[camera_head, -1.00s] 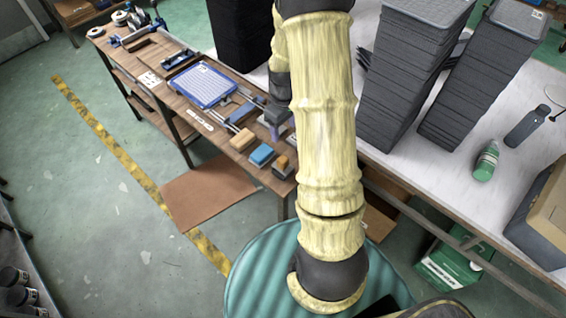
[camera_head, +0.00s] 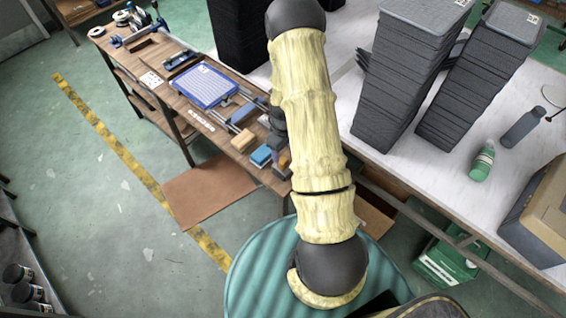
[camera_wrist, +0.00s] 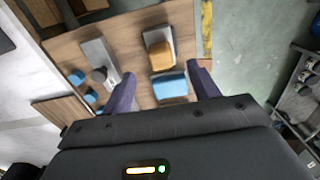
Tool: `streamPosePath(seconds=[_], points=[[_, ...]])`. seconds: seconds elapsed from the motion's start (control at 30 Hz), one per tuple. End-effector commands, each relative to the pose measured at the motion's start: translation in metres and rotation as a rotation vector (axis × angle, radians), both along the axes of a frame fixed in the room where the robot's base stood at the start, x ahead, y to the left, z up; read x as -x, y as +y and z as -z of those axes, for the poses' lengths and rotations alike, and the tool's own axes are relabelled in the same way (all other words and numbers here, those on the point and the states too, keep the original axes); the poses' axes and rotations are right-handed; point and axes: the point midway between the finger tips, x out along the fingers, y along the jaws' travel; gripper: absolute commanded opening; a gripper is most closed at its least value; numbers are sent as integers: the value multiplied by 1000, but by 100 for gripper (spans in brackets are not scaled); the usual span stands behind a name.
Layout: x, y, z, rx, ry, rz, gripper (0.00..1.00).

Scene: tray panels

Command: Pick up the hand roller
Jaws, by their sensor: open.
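No piece is clearly recognisable as the hand roller. In the wrist view, an orange-brown block on a grey base (camera_wrist: 159,54) and a light-blue block (camera_wrist: 170,86) lie on the wooden bench between and beyond my fingers. To their left lies a grey plate with a dark knob-like part (camera_wrist: 100,58), with small blue pieces (camera_wrist: 77,77) beside it. My gripper (camera_wrist: 163,70) is open and empty above the bench.
The wooden bench (camera_head: 155,55) also carries a blue-framed tray panel (camera_head: 203,87) and several tools. Tall stacks of dark panels (camera_head: 408,75) stand on the white table at right, with a green bottle (camera_head: 482,163). The floor left of the bench is open.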

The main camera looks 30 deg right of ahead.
Motion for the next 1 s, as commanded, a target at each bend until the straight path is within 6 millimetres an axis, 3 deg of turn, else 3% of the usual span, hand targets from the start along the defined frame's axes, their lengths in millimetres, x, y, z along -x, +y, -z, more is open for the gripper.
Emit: streamPosePath(seconds=[0.2, 0.63, 1.0], points=[[0, 0, 15, 0, 1, -1, 60], [-1, 0, 20, 0, 0, -1, 60], [-2, 2, 55, -1, 1, -1, 60]])
